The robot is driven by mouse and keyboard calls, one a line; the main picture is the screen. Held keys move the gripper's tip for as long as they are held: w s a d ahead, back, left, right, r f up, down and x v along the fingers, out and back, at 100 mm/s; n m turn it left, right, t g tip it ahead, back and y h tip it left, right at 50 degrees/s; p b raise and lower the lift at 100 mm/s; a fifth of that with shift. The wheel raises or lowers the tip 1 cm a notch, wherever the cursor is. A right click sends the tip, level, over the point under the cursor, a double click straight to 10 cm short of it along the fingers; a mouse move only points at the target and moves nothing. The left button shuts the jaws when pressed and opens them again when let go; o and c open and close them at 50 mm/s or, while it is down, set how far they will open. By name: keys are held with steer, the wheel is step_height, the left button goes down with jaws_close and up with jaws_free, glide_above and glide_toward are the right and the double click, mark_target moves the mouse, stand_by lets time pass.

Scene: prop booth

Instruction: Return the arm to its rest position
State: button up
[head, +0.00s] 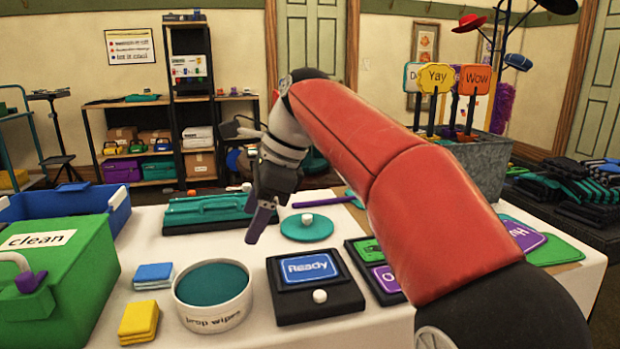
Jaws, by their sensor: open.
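My gripper (262,222) hangs at the end of my red arm, which reaches in from the lower right across the table. Its purple finger points down, above the table cloth between the teal case (207,211) and the teal round disc (306,228). My arm covers part of the table's middle and right side.
The white table (150,240) holds a green "clean" box (62,285), a blue bin (70,203), a "prop wipes" tub (212,296), a "Ready" sign on a black tray (315,300) and sponges (139,320). A metal planter (482,165) with signs stands behind my arm.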

steer(key=s+d+f+n+t+h, duration=0.1)
steer(key=s+d+f+n+t, duration=0.15)
steer(key=s+d+n, duration=0.35)
steer(key=s+d+f+n+t+h, duration=0.1)
steer(key=s+d+f, duration=0.25)
steer(key=d, duration=0.55)
steer(key=s+d+f+n+t+h, duration=0.1)
steer(key=s+d+f+n, duration=0.3)
steer(key=s+f, duration=0.1)
steer(key=s+d+f+n+h, duration=0.2)
steer(key=s+d+f+n, duration=0.2)
steer(key=f, duration=0.4)
steer(key=shift+s+d+f+t, duration=0.15)
steer(key=shift+s+d+t, duration=0.25)
steer(key=shift+s, duration=0.4)
